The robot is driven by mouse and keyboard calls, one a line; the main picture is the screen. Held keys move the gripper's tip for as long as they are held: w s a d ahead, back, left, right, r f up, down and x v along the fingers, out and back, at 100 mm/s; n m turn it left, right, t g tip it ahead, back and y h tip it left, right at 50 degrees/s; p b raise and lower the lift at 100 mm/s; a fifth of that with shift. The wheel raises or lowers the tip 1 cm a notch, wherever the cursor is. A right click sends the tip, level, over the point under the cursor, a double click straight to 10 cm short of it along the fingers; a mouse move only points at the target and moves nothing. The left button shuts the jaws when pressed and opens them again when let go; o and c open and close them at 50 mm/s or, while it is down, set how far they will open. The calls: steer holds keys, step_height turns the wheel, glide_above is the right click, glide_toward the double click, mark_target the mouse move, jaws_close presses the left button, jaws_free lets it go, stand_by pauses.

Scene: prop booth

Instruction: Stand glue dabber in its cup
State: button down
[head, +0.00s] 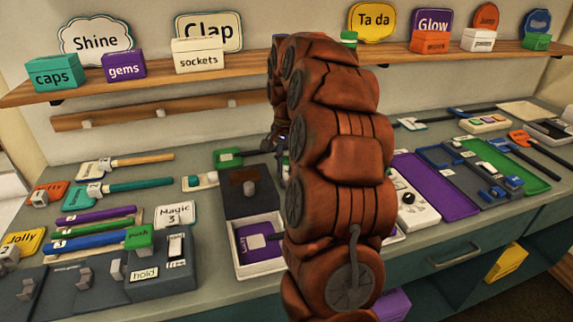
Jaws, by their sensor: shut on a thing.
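My arm's large copper-brown links fill the middle of the head view. Only a dark sliver of my gripper (281,148) shows at the left edge of the arm, above the back of the counter. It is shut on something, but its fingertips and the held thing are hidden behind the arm. I cannot make out the glue dabber or its cup in this view.
A dark box with a grey knob (249,187) and a white tray with a purple piece (262,243) stand just left of my arm. Several paddles and a grey switch block (155,272) lie further left. Purple (436,186) and green trays crowd the right. A shelf (200,71) with boxes runs above.

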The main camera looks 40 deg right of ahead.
steer(key=shift+f+b, duration=0.45)
steer(key=shift+b, duration=0.05)
stand_by(1.4)
stand_by(0.4)
steer(key=c, duration=0.9)
jaws_free()
steer(key=shift+o, duration=0.4)
steer(key=shift+o, duration=0.5)
steer(key=shift+r, duration=0.1)
steer(key=shift+r+p, duration=1.1)
steer(key=shift+r, duration=2.85)
